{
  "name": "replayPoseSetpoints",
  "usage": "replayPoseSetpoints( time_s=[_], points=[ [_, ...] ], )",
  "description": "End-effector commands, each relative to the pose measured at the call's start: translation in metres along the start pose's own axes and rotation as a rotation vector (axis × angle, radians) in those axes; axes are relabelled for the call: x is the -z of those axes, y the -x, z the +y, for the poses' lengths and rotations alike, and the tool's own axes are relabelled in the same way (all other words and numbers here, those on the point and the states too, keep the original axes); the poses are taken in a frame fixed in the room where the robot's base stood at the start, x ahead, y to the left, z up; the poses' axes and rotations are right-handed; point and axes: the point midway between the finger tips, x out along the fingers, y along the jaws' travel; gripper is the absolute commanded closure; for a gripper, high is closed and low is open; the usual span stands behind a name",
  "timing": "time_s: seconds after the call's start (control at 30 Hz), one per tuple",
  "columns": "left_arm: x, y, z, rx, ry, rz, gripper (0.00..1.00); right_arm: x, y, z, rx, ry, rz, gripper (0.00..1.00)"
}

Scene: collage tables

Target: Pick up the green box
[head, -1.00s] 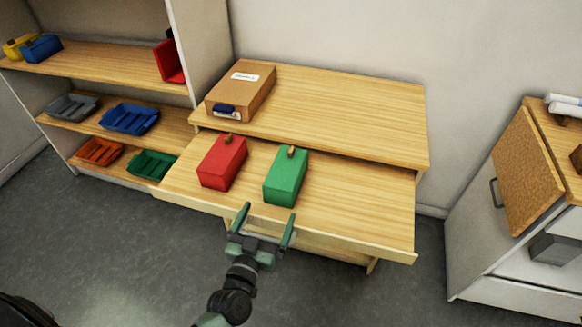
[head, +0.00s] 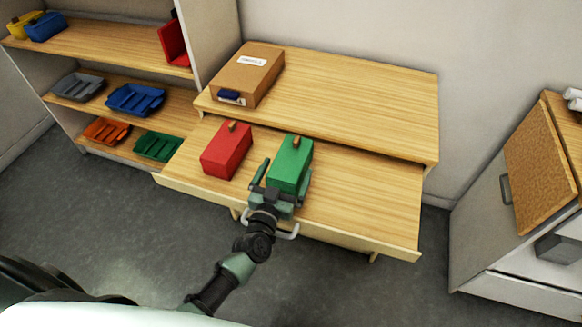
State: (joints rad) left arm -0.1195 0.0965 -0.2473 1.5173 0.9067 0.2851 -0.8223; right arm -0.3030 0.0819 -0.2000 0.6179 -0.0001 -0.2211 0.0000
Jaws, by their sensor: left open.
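The green box (head: 291,160) stands on the pulled-out lower surface (head: 362,201) of the wooden table, with a small brown knob on top. My left gripper (head: 284,174) is at the box's near end, its jaws open. One finger shows along the left side of the box with a small gap, and the other is by its right side. The gripper body covers the lower front of the box. Whether the fingers touch the box I cannot tell. My right gripper is not in view.
A red box (head: 227,150) stands close to the left of the green box. A cardboard box (head: 247,74) lies on the raised table top behind. A shelf with coloured trays (head: 135,98) is at left, a cabinet (head: 492,234) at right. The lower surface is clear to the right.

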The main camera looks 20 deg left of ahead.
Motion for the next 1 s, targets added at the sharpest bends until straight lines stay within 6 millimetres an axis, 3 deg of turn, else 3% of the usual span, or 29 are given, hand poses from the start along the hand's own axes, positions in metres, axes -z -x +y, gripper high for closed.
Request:
replayPoseSetpoints(
  time_s=[0.17, 0.27, 0.4, 0.43, 0.77, 1.0],
  points=[
    [0.000, 0.000, 0.000, 0.000, 0.000, 0.000, 0.00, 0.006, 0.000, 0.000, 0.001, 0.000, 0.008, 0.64],
    [0.000, 0.000, 0.000, 0.000, 0.000, 0.000, 0.22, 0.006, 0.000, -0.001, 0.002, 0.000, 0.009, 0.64],
    [0.000, 0.000, 0.000, 0.000, 0.000, 0.000, 0.61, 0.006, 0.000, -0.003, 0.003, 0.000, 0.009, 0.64],
    [0.000, 0.000, 0.000, 0.000, 0.000, 0.001, 0.66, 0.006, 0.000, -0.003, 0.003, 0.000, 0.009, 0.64],
    [0.004, 0.004, 0.001, 0.000, 0.003, 0.001, 0.66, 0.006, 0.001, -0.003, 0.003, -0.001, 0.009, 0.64],
    [0.023, 0.031, 0.000, 0.001, 0.004, 0.000, 0.66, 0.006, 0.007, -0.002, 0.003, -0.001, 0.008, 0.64]
  ],
)
